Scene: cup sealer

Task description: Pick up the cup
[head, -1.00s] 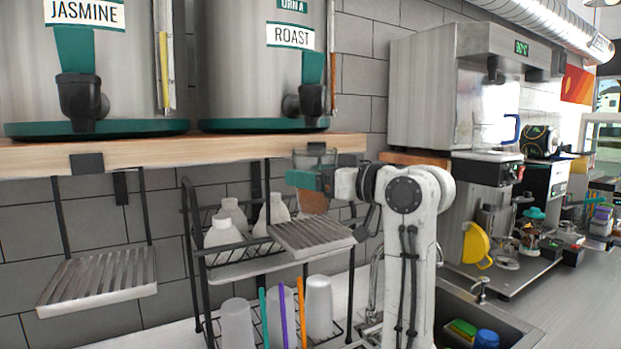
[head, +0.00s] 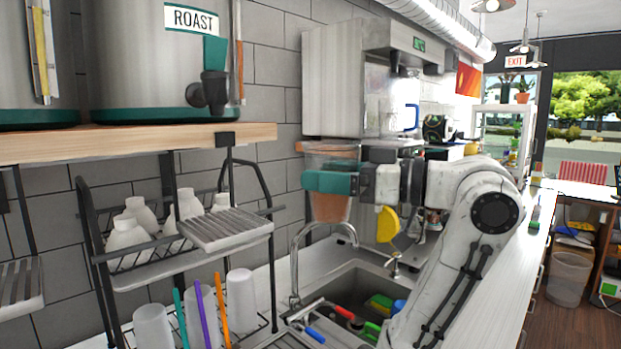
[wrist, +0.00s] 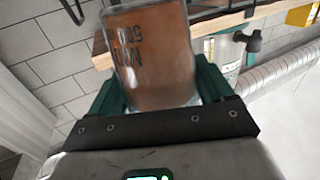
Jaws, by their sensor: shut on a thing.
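A clear cup (head: 330,205) with brown liquid in it is held upright in the air in the head view. My gripper (head: 330,183), with green fingers, is shut around the cup's middle. In the wrist view the cup (wrist: 152,55) stands between the two green fingers (wrist: 155,95), and dark printed letters show on its side. The cup's lower part is hidden there by the gripper.
A wooden shelf (head: 130,145) with large steel dispensers is on the left. Below it stand a rack with white bottles (head: 128,235) and several frosted cups (head: 240,298). A sink (head: 345,285) with a faucet lies below the held cup. The counter at right is partly clear.

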